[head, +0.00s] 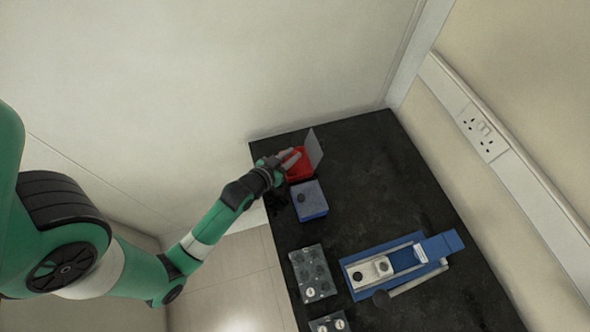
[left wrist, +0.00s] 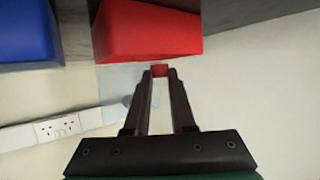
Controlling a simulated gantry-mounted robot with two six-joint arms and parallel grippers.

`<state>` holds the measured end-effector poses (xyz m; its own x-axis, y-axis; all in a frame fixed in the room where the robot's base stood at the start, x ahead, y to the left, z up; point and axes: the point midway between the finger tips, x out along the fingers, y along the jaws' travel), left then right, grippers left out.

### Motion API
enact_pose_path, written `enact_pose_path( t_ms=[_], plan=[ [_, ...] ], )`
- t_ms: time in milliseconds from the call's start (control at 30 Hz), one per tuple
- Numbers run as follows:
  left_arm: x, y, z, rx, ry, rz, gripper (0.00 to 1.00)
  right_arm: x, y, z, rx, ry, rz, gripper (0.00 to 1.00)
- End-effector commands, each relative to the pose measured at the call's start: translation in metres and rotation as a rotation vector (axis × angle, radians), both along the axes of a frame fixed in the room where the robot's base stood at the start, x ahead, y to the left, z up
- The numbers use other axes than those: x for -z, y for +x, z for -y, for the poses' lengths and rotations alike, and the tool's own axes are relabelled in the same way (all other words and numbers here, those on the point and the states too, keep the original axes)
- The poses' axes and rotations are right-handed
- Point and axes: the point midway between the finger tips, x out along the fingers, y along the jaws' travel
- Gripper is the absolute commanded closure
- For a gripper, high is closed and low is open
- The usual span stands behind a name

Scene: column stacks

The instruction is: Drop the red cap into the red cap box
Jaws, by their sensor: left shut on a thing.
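The red box (head: 300,172) stands at the far left corner of the black table, with a grey upright panel (head: 314,148) at its right side. My left gripper (head: 287,158) is at this box in the head view, partly covering it. In the left wrist view the fingertips of my left gripper (left wrist: 159,73) are shut on a small red cap (left wrist: 159,69). The cap appears close against the edge of the red box (left wrist: 145,32); I cannot tell whether they touch. My right gripper is not in view.
A blue box (head: 312,205) with a grey top stands beside the red box. Nearer are a grey tray with round wells (head: 313,273), a similar partly cut-off tray (head: 328,323) and a blue-and-white device (head: 405,262). The table's middle right (head: 385,180) is clear.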

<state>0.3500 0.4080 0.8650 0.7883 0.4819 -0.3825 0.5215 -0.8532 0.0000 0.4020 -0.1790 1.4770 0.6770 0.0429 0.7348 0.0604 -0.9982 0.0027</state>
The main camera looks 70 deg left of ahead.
Motion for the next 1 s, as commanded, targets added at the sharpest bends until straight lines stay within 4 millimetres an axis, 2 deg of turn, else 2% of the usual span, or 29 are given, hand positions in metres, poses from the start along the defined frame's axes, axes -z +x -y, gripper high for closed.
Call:
enact_pose_path(
  t_ms=[33, 300, 333, 500, 833, 1000],
  plan=[
    [0.006, 0.000, 0.000, 0.000, 0.000, 0.000, 1.00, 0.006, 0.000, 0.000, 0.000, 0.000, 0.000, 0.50],
    [0.005, 0.000, 0.000, 0.000, 0.000, 0.000, 1.00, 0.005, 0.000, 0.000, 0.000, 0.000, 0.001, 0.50],
    [0.005, 0.000, 0.000, 0.000, 0.000, 0.000, 0.72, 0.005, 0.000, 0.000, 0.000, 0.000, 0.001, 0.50],
    [0.005, 0.000, 0.000, 0.000, 0.000, 0.000, 0.42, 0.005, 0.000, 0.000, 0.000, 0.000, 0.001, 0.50],
    [0.003, -0.002, 0.001, 0.000, 0.000, 0.000, 0.42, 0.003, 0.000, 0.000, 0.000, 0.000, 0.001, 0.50],
    [-0.008, -0.022, 0.014, 0.000, -0.001, -0.003, 0.42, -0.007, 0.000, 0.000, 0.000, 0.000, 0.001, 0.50]
  ],
)
